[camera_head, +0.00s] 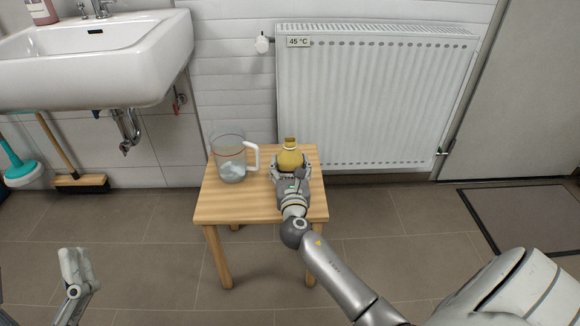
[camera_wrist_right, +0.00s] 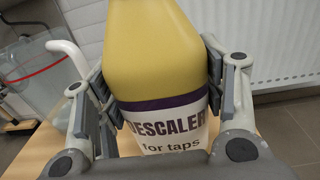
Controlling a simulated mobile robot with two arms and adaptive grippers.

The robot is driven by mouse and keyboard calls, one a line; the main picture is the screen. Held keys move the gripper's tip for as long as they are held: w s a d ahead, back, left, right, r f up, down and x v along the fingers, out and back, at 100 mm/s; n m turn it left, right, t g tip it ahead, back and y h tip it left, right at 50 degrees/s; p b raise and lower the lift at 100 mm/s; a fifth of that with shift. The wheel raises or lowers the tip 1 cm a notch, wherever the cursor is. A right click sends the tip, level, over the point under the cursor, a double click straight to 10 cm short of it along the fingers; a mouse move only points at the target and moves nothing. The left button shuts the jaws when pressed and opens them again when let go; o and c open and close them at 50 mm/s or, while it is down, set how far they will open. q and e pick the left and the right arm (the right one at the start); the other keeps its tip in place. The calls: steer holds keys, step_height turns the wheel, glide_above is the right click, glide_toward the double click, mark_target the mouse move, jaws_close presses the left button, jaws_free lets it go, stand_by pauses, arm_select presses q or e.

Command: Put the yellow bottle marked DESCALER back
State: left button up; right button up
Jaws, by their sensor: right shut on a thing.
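The yellow bottle (camera_head: 290,160) is at the wooden stool (camera_head: 240,207), near its back right part. The right wrist view shows the yellow bottle (camera_wrist_right: 155,55) upright, with a white label reading "DESCALER for taps". My right gripper (camera_head: 290,170) is shut on the bottle, with a finger pad on each side of it; the fingers also show in the right wrist view (camera_wrist_right: 150,85). I cannot tell whether the bottle's base touches the stool top. My left gripper (camera_head: 75,270) is at the lower left over the floor, away from the stool. Its fingers are not clear enough to judge.
A clear jug (camera_head: 230,160) with a white handle stands on the stool, left of the bottle. A radiator (camera_head: 375,100) is on the wall behind. A sink (camera_head: 95,60), a broom (camera_head: 80,184) and a plunger (camera_head: 22,172) are at left. A dark mat (camera_head: 520,220) lies right.

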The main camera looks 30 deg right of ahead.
steer(key=shift+f, duration=0.1)
steer(key=o, duration=1.1)
arm_select(q)
steer(key=shift+s+r, duration=0.15)
steer(key=shift+r, duration=0.05)
arm_select(e)
steer(key=shift+o, duration=0.2)
steer(key=s+a+m+y+p, duration=0.2)
steer(key=s+a+m+y, duration=0.2)
steer(key=s+a+m, duration=0.6)
arm_select(q)
steer(key=w+f+g+y, duration=0.1)
steer(key=w+f+g, duration=0.2)
steer(key=f, duration=0.6)
steer(key=g, duration=0.2)
steer(key=shift+w+a+g+y, duration=0.2)
steer(key=shift+g+y, duration=0.1)
steer(key=shift+y, duration=0.1)
arm_select(e)
steer(key=s+a+r+m+t+y, duration=0.1)
steer(key=s+a+r+m+y, duration=0.2)
steer(key=a+r+m, duration=0.4)
steer(key=s+a+r+m+t+y, duration=0.2)
steer(key=s+a+r+m+y, duration=0.2)
steer(key=m, duration=0.6)
steer(key=a+r+y, duration=0.2)
steer(key=a+r, duration=0.1)
steer(key=r, duration=0.1)
steer(key=shift+y, duration=0.3)
